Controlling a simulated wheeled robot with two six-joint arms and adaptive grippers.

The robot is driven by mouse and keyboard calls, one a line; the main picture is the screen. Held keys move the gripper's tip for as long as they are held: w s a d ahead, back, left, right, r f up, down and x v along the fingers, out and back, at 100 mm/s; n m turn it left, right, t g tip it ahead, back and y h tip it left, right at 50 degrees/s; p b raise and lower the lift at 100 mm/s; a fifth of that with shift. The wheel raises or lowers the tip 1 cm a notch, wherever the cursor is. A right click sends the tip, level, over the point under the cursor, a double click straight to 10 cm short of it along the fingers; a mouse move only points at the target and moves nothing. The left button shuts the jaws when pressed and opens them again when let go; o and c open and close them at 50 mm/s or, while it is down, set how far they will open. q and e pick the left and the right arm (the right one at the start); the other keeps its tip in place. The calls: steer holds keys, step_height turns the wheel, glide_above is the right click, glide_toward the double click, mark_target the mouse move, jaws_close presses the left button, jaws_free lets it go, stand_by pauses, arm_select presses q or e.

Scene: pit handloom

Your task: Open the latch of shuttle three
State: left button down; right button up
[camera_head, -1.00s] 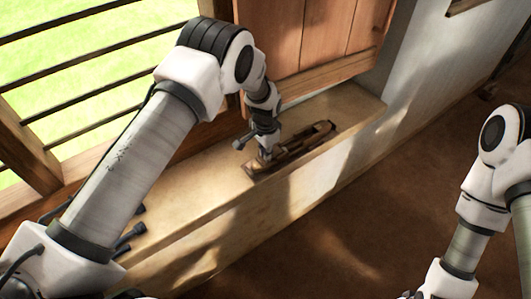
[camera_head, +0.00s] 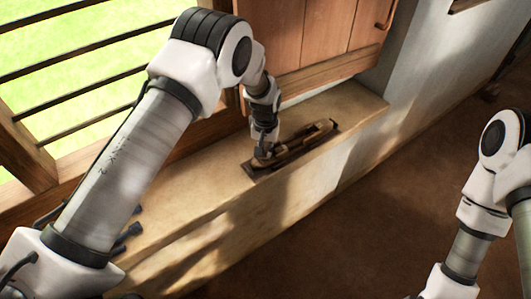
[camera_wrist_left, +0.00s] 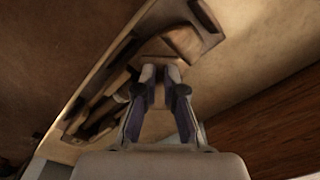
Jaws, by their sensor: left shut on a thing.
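A long brown wooden shuttle (camera_head: 305,140) lies in a dark, shallow frame on the stone ledge. My left gripper (camera_head: 262,158) reaches down onto its near left end. In the left wrist view, the shuttle (camera_wrist_left: 105,100) lies to the left of the fingers, inside the dark-rimmed frame (camera_wrist_left: 205,15). My left gripper's fingertips (camera_wrist_left: 160,76) are closed on a narrow brown wooden piece (camera_wrist_left: 159,97), which looks like the latch. The fingers partly hide it, and I cannot tell whether it is raised. My right arm shows at the right edge, with its gripper out of view.
The ledge (camera_head: 215,185) runs diagonally beneath a barred window (camera_head: 75,75) and a wooden shutter (camera_head: 320,40). The white wall (camera_head: 420,60) stands at right. The brown floor (camera_head: 350,230) is clear between my arms.

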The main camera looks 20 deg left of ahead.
arm_select(q)
steer(key=n+b, duration=0.1)
steer(key=n, duration=0.4)
steer(key=shift+f, duration=0.15)
steer(key=shift+a+n+b, duration=0.1)
steer(key=shift+n+b, duration=0.25)
steer(key=shift+n, duration=1.85)
steer(key=c, duration=1.4)
jaws_free()
steer(key=shift+o, duration=0.7)
steer(key=shift+a, duration=0.2)
steer(key=shift+d, duration=0.1)
